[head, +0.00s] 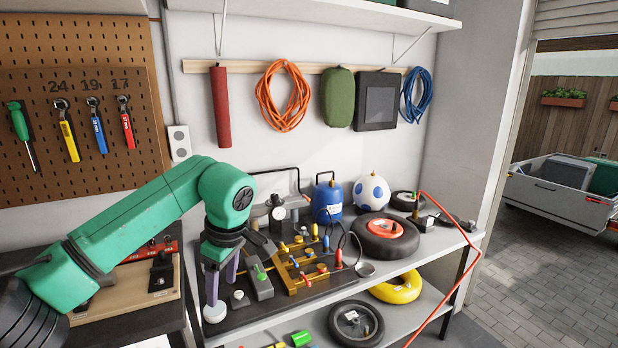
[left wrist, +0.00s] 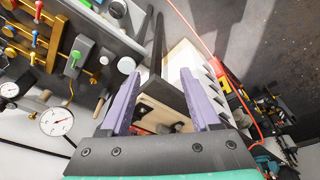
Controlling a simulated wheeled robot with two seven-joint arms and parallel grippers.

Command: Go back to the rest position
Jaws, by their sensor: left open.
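My green left arm comes in from the left in the head view. My left gripper (head: 222,284) points down over the left end of the workbench, its two purple fingers apart with nothing between them. In the left wrist view my left gripper (left wrist: 160,78) is also open and empty. The bench edge and a wooden board (left wrist: 160,114) show beyond and between its fingers. A white round knob (head: 214,312) is just below one fingertip in the head view; I cannot tell whether they touch. My right gripper is in neither view.
A dark panel with brass pipes (head: 292,282) and a green-topped switch (head: 262,280) lies right of the gripper. A blue canister (head: 327,203), a ball (head: 371,194) and a tire (head: 385,240) stand farther right. A pegboard (head: 75,90) hangs behind my arm.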

